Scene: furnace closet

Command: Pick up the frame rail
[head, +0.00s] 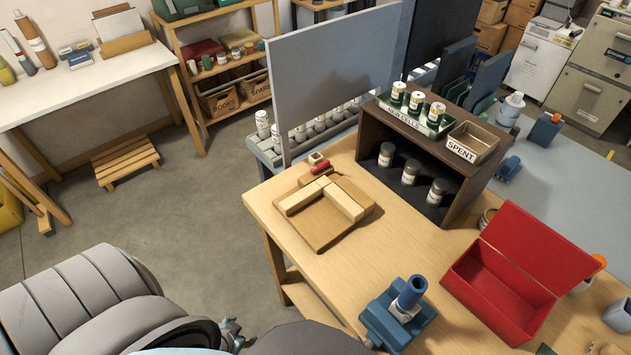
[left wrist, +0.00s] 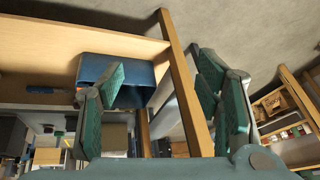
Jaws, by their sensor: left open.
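Two pale wooden rails meet in an L on a brown wooden board (head: 322,233) at the near left of the workbench. One is the left rail (head: 303,198) and the other is the right rail (head: 343,201); I cannot tell which is the frame rail. My left gripper (head: 232,334) is low in the head view, off the bench's left side and well apart from the rails, partly hidden by my arm. In the left wrist view, the left gripper (left wrist: 160,72) is open with nothing between its fingers. No rail shows clearly there. My right gripper is out of view.
A red-handled tool (head: 320,167) lies behind the rails. A dark shelf unit (head: 452,190), a blue vise-like tool (head: 397,318) and an open red box (head: 490,285) stand on the bench. The left wrist view shows a blue bin (left wrist: 97,68) and a wooden leg (left wrist: 184,90).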

